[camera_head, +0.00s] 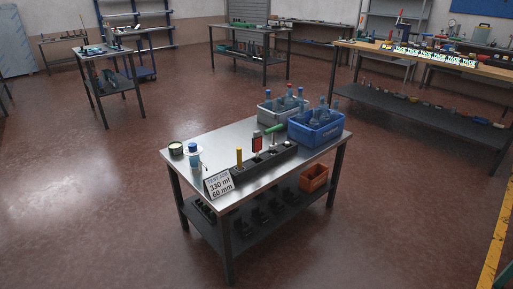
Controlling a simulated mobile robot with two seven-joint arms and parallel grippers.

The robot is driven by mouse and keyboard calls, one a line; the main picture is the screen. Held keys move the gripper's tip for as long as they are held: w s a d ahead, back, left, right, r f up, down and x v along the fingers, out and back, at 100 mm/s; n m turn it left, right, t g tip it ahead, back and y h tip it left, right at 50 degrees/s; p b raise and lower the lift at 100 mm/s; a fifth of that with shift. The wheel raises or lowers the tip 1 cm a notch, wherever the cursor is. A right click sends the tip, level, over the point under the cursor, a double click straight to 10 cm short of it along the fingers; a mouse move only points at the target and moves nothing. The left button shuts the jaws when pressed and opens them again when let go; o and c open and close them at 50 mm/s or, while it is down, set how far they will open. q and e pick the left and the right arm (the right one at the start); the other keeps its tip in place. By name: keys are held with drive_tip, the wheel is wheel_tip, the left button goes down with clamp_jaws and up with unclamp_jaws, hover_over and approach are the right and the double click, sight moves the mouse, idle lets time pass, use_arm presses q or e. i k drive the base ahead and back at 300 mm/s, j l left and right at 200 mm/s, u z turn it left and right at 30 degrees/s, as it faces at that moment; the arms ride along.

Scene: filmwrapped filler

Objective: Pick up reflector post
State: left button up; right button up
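A steel-topped table (236,165) stands in the middle of the head view. A long dark holder block (265,166) lies along its front edge. A post with a red rectangular head (257,143), which looks like the reflector post, stands upright in the block. A yellow post (239,158) stands in the block to its left. A green-ended item (275,128) is to its right, tilted. The lower part of the red-headed post is hidden in the block. Neither of my grippers is in view.
A blue crate (315,132) and a grey crate (270,115) with bottles fill the table's back right. A sign (218,184), a blue-topped bottle (193,155) and a round tin (175,148) are at the left. An orange bin (314,178) sits on the lower shelf. Floor around is clear.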

sight(258, 140)
drive_tip(key=i+l+u, duration=0.1)
drive_tip(key=i+l, duration=0.25)
drive_tip(key=i+l+u, duration=0.15)
drive_tip(key=i+l, duration=0.2)
drive_tip(key=i+l+u, duration=0.1)
drive_tip(key=i+l, duration=0.2)
drive_tip(key=i+l+u, duration=0.1)
drive_tip(key=i+l, duration=0.25)
drive_tip(key=l, duration=0.2)
drive_tip(key=i+l+u, duration=0.15)
drive_tip(key=l, duration=0.3)
drive_tip(key=i+l+u, duration=0.1)
drive_tip(key=i+l, duration=0.3)
